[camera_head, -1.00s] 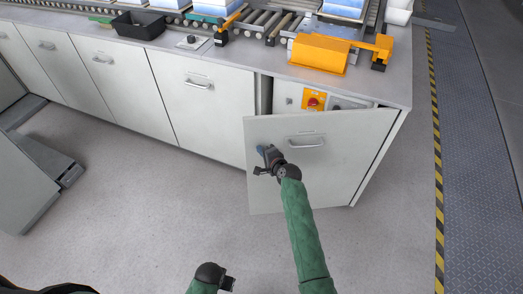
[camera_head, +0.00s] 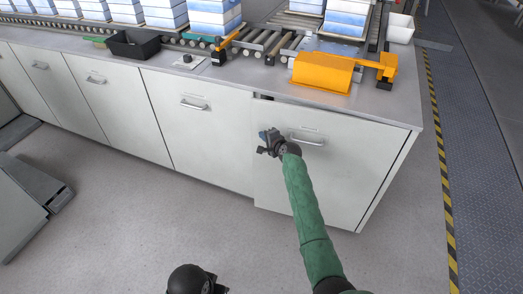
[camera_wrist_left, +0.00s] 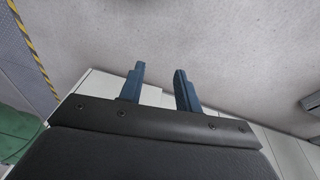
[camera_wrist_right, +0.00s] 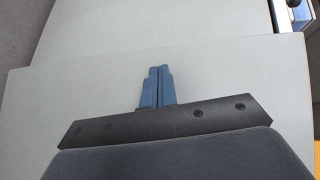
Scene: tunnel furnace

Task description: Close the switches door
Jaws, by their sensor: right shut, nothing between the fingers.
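The switches door (camera_head: 345,160) is the white cabinet door at the right end of the counter, with a metal handle (camera_head: 306,139). It stands almost flush with the cabinet front, with a narrow dark gap at its upper left edge. Its switches are hidden behind it in the head view. My right gripper (camera_head: 266,140) is shut and empty, at the door's front near its left edge; whether it touches is unclear. In the right wrist view its blue fingers (camera_wrist_right: 157,86) are together before the door (camera_wrist_right: 90,95). My left gripper (camera_wrist_left: 159,88) is open and empty, pointing at the floor.
Other closed cabinet doors (camera_head: 205,130) run to the left. The counter above holds an orange cover (camera_head: 322,73), a black bin (camera_head: 136,45) and a roller conveyor with stacked boxes. The floor (camera_head: 120,215) in front is free. A grey metal piece stands at the far left.

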